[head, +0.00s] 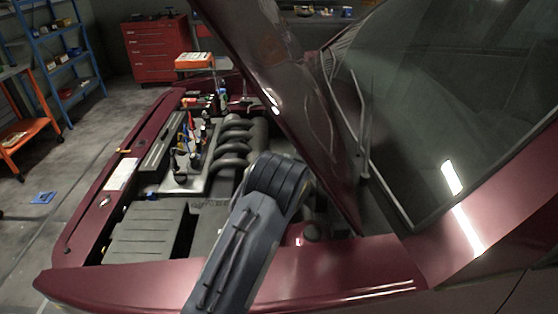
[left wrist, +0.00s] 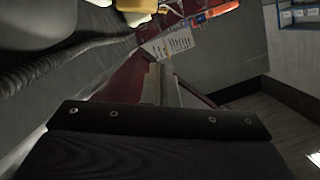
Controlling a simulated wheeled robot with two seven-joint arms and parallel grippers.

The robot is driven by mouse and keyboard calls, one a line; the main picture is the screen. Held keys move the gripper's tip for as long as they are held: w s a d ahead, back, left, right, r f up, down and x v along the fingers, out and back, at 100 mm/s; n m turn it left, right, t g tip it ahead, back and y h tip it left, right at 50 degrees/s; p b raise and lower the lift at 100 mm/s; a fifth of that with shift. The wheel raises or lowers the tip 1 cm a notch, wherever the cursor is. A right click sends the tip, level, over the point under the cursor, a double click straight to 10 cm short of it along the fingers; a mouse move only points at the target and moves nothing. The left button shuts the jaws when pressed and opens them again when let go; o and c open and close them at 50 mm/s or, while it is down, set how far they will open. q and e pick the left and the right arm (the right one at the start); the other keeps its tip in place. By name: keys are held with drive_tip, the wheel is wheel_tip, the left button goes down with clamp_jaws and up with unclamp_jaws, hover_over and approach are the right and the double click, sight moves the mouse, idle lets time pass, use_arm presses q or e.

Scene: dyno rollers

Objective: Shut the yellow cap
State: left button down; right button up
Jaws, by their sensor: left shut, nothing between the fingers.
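A yellow part (left wrist: 138,8), which looks like the yellow cap, is at the top edge of the left wrist view and is cut off by it. I cannot tell whether it is open or closed. I cannot pick the cap out in the head view. My left arm reaches over the front fender into the engine bay in the head view; its fingers are hidden there behind the arm. In the left wrist view my left gripper (left wrist: 163,84) is shut and empty, below and apart from the yellow part. My right gripper is not in view.
The raised hood (head: 285,90) slopes over the engine bay close to my left arm. The engine (head: 235,140) has curved pipes and several coloured items beside it. A red tool cabinet (head: 153,45) and blue shelves (head: 68,55) stand behind. The floor at left is mostly clear.

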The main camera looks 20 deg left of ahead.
use_arm(q)
drive_tip(key=x, duration=0.3)
drive_tip(key=shift+w+a+p, duration=0.2)
drive_tip(key=shift+w+p, duration=0.05)
drive_tip(key=shift+p, duration=0.1)
drive_tip(key=shift+s+a+f, duration=0.1)
drive_tip(key=shift+a+f, duration=0.15)
drive_tip(key=shift+f, duration=0.35)
drive_tip(key=shift+s+a+f, duration=0.1)
drive_tip(key=shift+a+f, duration=0.15)
drive_tip(key=shift+f, duration=0.3)
drive_tip(key=shift+s+a+f+p, duration=0.15)
drive_tip(key=shift+a+f+p, duration=0.2)
drive_tip(key=shift+f, duration=0.35)
drive_tip(key=a+f+n+b, duration=0.1)
drive_tip(key=b, duration=0.4)
drive_tip(key=s+f+n+h+b, duration=0.1)
drive_tip(key=n+b, duration=0.1)
drive_tip(key=b, duration=0.3)
drive_tip(key=shift+a+f+t, duration=0.15)
drive_tip(key=shift+a+t, duration=0.15)
drive_tip(key=shift+a, duration=0.25)
